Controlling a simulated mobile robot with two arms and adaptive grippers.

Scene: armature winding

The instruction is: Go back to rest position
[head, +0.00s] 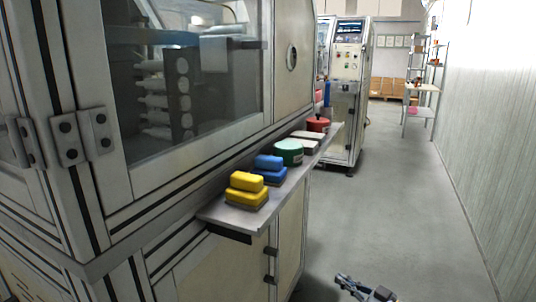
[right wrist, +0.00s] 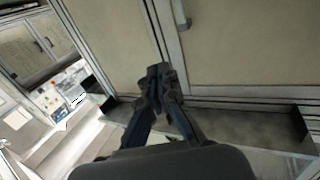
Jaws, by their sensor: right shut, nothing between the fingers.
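My right gripper (head: 365,288) shows at the bottom of the head view, low over the grey floor and to the right of the machine cabinet. In the right wrist view the same gripper (right wrist: 158,72) has its fingertips together with nothing between them. Pale cabinet panels (right wrist: 235,45) lie in front of it there. I cannot tell from this view whether it touches them. My left gripper does not show in either view.
A machine cabinet (head: 225,100) with a glass door fills the left. Its narrow shelf (head: 222,212) juts out, bearing yellow (head: 248,182) and blue blocks (head: 268,162) and a green round piece (head: 288,150). The aisle floor (head: 400,205) is clear up to the right wall (head: 485,120).

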